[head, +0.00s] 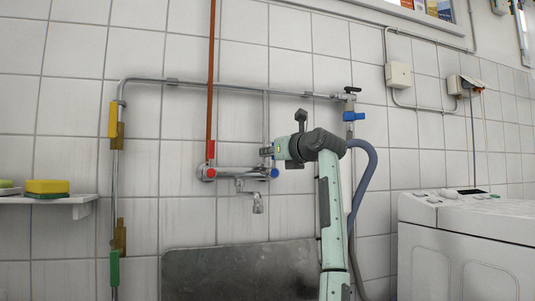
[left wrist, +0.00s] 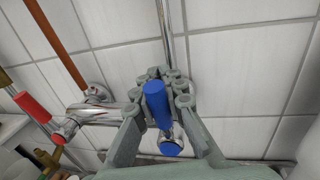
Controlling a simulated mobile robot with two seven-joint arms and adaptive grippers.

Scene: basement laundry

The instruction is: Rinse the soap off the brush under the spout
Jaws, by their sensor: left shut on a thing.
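The wall tap (head: 238,174) is chrome, with a red lever (head: 210,150) on its left and a blue end cap (head: 274,173) on its right. Its spout (head: 257,202) points down, and no water shows below it. My left gripper (head: 267,152) is at the tap's right end. In the left wrist view, its fingers (left wrist: 168,82) are shut on the blue lever (left wrist: 156,104), above the blue cap (left wrist: 170,148). The red lever also shows there (left wrist: 33,107). I see no brush in either view. My right gripper is not in view.
A grey metal splashback (head: 235,274) is below the spout. A shelf (head: 50,203) at the left holds a yellow-and-green sponge (head: 47,187). A white washing machine (head: 465,235) stands at the right, with a blue-grey hose (head: 367,185) beside my arm. Pipes run along the wall.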

